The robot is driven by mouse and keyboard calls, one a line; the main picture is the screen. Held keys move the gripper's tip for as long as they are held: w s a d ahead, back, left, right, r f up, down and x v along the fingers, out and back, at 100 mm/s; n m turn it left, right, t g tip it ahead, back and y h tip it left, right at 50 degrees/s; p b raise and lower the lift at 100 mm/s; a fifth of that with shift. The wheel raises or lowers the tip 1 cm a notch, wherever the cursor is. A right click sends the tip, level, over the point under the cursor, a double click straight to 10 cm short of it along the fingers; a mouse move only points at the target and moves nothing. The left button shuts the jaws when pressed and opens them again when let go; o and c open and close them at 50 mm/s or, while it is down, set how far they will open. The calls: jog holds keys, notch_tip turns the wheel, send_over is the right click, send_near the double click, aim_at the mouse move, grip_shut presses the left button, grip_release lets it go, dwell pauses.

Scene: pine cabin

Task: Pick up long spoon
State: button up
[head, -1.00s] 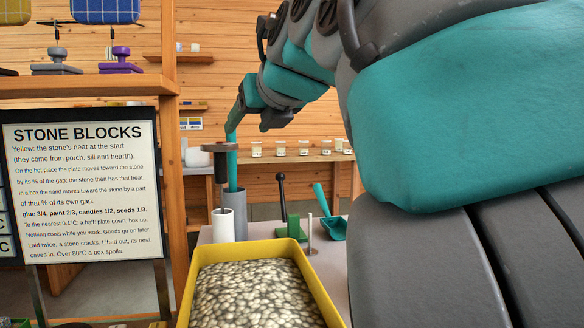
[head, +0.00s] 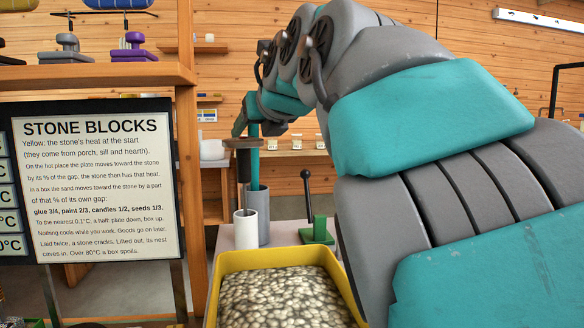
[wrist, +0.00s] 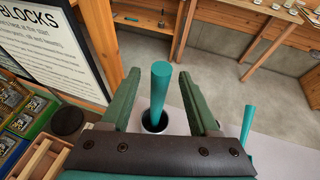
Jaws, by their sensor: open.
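The long spoon is an upright teal rod (head: 254,172) standing in a grey cylinder holder (head: 264,210); its lower end is hidden inside. In the wrist view the teal rod (wrist: 160,85) rises between my two green fingers, out of the dark round opening of the holder (wrist: 154,122). My gripper (wrist: 160,100) is open, one finger on each side of the rod, with a visible gap on both sides. In the head view my arm reaches over from the right and my gripper (head: 254,124) is at the rod's upper part; the fingers are hard to make out there.
A white cylinder (head: 245,230) holding a dark disc-topped tool stands beside the holder. A yellow box (head: 228,290) of pale pebbles is in front. A green block with a black lever (head: 318,230) is right. Another teal handle (wrist: 246,122) shows right of my gripper. A sign (head: 95,190) stands left.

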jog(key=shift+w+a+f, duration=0.1)
jog(key=shift+w+a, duration=0.05)
jog(key=shift+w, duration=0.1)
jog(key=shift+c, duration=0.2)
grip_shut()
dwell(1.1)
